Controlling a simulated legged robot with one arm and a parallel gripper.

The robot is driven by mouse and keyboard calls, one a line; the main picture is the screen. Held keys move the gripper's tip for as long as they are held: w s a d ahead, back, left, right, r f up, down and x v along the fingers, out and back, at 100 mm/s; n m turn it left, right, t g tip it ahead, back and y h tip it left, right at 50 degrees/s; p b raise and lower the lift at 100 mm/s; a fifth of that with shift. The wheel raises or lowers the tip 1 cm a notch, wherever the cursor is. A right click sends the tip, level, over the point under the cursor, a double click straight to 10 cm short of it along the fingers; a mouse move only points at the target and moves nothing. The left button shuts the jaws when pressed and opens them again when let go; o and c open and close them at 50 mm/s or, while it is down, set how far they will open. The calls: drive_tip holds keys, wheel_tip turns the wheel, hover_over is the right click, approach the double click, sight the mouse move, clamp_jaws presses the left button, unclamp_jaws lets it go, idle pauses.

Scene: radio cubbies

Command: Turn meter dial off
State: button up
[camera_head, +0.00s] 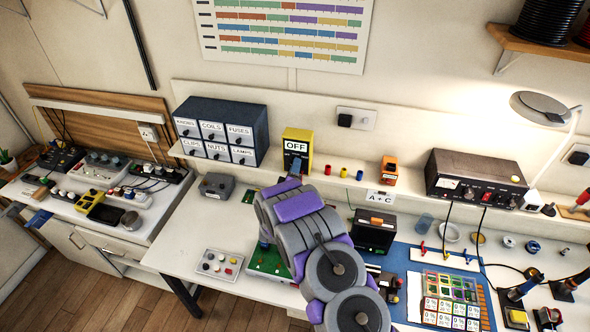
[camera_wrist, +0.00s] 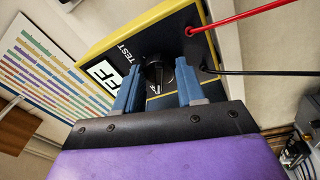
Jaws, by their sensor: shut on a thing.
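The yellow meter (camera_head: 297,139) stands against the back panel on the shelf, with "OFF" on its display in the head view. In the wrist view the meter (camera_wrist: 103,57) fills the upper middle, tilted, with "TEST" beside its display. Its black dial (camera_wrist: 158,73) sits between the two blue fingers of my gripper (camera_wrist: 157,88). My gripper is shut on the dial, with a finger on each side. In the head view my gripper (camera_head: 294,170) is in front of the meter's lower face and hides the dial.
A red lead (camera_wrist: 250,18) and a black lead (camera_wrist: 245,72) run from the meter to the right. A drawer cabinet (camera_head: 221,130) stands left of the meter. Small red and yellow pieces and an orange device (camera_head: 389,171) sit to the right. A lit lamp (camera_head: 545,108) is farther right.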

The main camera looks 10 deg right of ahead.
drive_tip(key=shift+a+r, duration=0.15)
drive_tip(key=shift+a, duration=0.05)
drive_tip(key=o, duration=0.7)
drive_tip(key=shift+w, duration=0.1)
drive_tip(key=o, duration=0.3)
drive_tip(key=shift+a, duration=0.15)
drive_tip(key=shift+o, duration=0.2)
drive_tip(key=shift+f, duration=0.2)
drive_tip(key=v, duration=1.7)
drive_tip(key=shift+s+b, duration=0.25)
drive_tip(key=shift+b, duration=0.2)
drive_tip(key=shift+r, duration=0.1)
